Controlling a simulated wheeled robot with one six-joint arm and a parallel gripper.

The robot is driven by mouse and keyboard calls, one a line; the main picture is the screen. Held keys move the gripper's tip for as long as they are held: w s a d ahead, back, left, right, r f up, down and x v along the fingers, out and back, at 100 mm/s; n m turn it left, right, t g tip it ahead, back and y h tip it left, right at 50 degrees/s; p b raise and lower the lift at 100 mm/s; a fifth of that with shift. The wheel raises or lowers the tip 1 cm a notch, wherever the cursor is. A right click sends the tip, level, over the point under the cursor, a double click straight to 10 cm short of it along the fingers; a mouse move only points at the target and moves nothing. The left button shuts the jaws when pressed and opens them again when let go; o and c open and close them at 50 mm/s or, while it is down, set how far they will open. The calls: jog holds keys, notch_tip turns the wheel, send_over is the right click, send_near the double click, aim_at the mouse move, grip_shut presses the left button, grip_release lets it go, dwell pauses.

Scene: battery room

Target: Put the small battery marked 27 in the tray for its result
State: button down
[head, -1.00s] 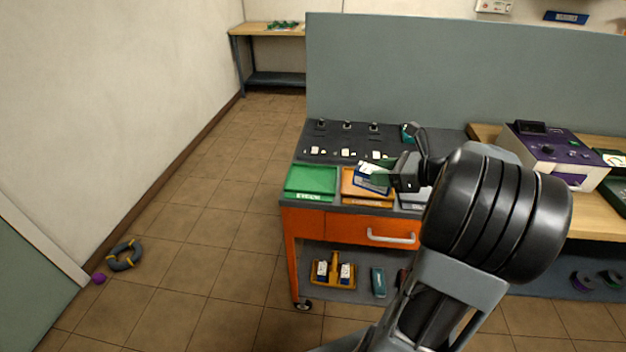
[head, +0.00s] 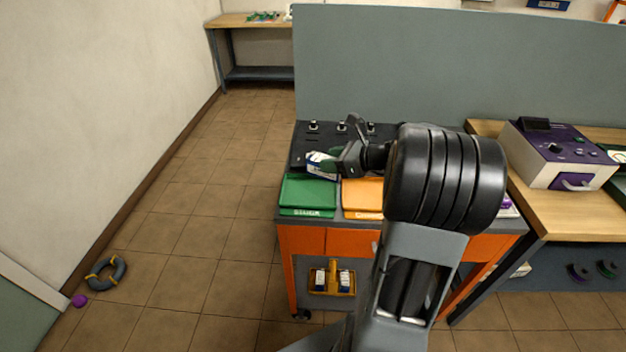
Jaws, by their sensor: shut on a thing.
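My gripper (head: 333,163) is shut on a small white and blue battery (head: 319,164). Its number cannot be read. The battery shows at the back edge of the green tray (head: 308,194), apparently held above the cart top. The orange tray (head: 362,196) is just right of the green one, partly behind my arm. Both trays have lettering on the front edge that I cannot read surely. The parts of both trays that I see look empty. The grey tray to the right is hidden by my arm.
A dark panel (head: 303,146) with several small knobs lies behind the trays, against a grey partition (head: 440,60). The orange cart (head: 300,240) holds a yellow carrier (head: 332,280) below. A purple and white device (head: 560,155) stands on the wooden bench at right.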

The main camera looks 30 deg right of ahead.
aim_at(316, 170)
jog(key=w+a+f, duration=0.2)
jog(key=f, duration=0.1)
jog(key=w+f, duration=0.2)
jog(key=shift+a+f, duration=0.2)
jog(key=shift+a, duration=0.2)
jog(key=shift+w+a+f+b, duration=0.1)
jog(key=shift+f+b, duration=0.05)
jog(key=shift+f, duration=0.4)
jog(key=shift+w+a+f+b, duration=0.1)
jog(key=shift+f+b, duration=0.05)
jog(key=shift+f, duration=1.05)
jog(key=shift+f, duration=0.15)
jog(key=c, duration=0.5)
grip_release()
jog(key=shift+s, duration=0.1)
jog(key=shift+c, duration=0.2)
